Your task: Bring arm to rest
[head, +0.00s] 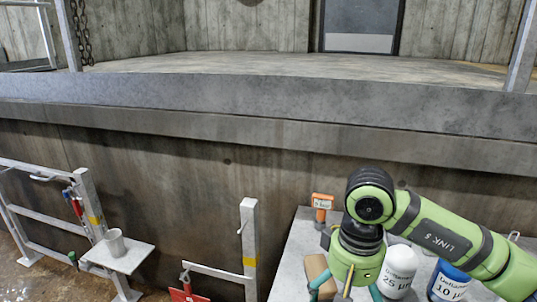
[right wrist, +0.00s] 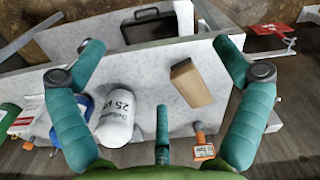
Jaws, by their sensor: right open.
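My right arm comes in from the right in the head view, bent down at the wrist. My right gripper (head: 345,292) points down over a grey table (head: 290,262); its fingertips are cut off by the lower edge there. In the right wrist view its teal fingers (right wrist: 160,60) are spread wide, open and empty. A white container marked 25 µ (head: 398,268) and a brown block (right wrist: 192,83) lie below and between the fingers, apart from them as far as I can tell. My left gripper is not in view.
A blue container marked 10 µ (head: 450,282) and an orange tool (head: 322,203) with a label are also on the table. A metal rail post (head: 249,245) stands to its left. A white cup (head: 115,241) sits on a small shelf (head: 128,262). A concrete ledge (head: 250,110) runs behind.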

